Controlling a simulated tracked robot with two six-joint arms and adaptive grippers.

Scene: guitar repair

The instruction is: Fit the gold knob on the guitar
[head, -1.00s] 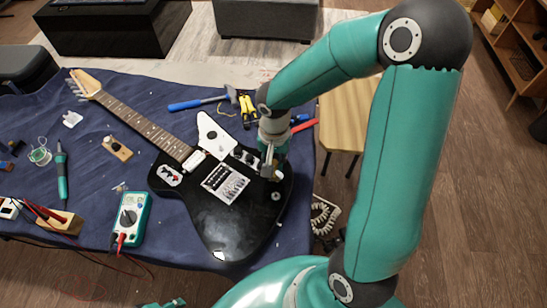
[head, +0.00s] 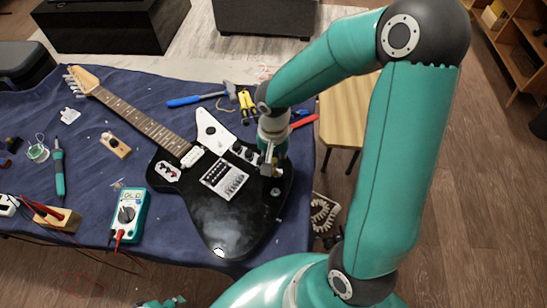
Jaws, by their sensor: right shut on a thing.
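The black electric guitar (head: 215,222) lies flat on the blue cloth, its neck pointing to the upper left. A row of small controls (head: 243,153) sits on its body beside the white pickguard (head: 210,129). My right gripper (head: 268,169) points down over the right part of the body, just past the end of that row. It is shut on the gold knob, which is small and mostly hidden by the fingers. I cannot tell whether the knob touches the guitar.
A multimeter (head: 128,215), a soldering iron (head: 60,172) and a wooden block (head: 55,219) lie left of the guitar. A hammer (head: 195,99) and yellow-handled pliers (head: 247,104) lie behind it. A wooden stool (head: 343,112) stands right of the table.

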